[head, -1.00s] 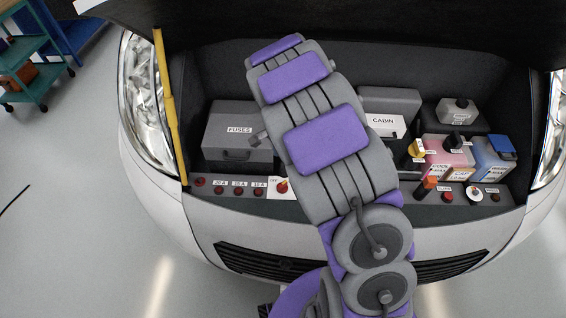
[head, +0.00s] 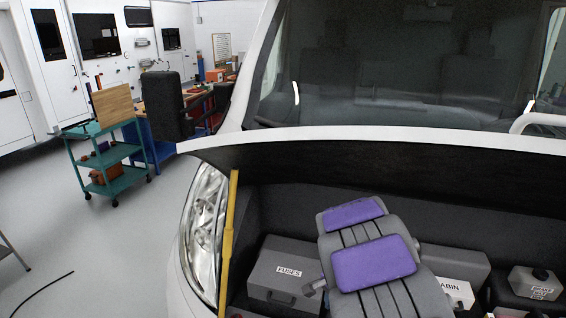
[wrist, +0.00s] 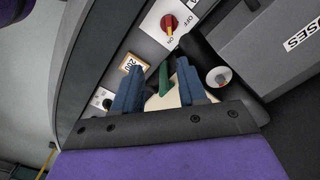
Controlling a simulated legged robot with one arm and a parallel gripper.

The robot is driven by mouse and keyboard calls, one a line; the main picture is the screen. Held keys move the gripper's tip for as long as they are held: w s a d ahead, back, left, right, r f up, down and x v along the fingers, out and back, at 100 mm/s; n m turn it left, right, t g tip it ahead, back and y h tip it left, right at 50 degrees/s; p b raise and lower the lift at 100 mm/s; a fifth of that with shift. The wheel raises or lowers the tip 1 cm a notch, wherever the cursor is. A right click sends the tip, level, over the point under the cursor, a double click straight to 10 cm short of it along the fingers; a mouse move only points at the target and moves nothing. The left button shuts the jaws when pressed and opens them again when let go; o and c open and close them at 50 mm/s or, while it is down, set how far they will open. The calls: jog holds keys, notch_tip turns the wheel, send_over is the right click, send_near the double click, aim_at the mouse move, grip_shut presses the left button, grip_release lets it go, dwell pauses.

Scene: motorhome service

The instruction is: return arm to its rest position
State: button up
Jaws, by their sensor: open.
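My gripper (wrist: 158,78) shows in the wrist view, its two blue fingers apart. Between and beyond them a small green piece (wrist: 164,80) lies over a cream surface; no contact is visible. A red rotary switch (wrist: 170,24) marked ON and OFF sits beyond the fingers. In the head view my purple and grey arm (head: 374,262) reaches over the engine bay, between the grey FUSES box (head: 285,275) and the CABIN box (head: 455,268). The gripper itself is hidden in the head view.
The raised hood (head: 400,160) hangs above the bay. A yellow prop rod (head: 228,235) stands at the bay's left side. A brake fluid reservoir (head: 535,283) is at the right. A green cart (head: 105,155) stands at left on open floor.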

jog(key=s+r+n+b, duration=0.2)
jog(key=s+r+n, duration=0.2)
jog(key=s, duration=1.2)
jog(key=s+a+r+n+g+b, duration=0.1)
jog(key=s+r+n, duration=0.3)
jog(key=s, duration=1.2)
jog(key=n+b, duration=0.1)
jog(key=n, duration=0.3)
jog(key=shift+s+a+r+g+b, duration=0.2)
jog(key=shift+s+g+b, duration=0.1)
jog(key=shift+s+b, duration=0.1)
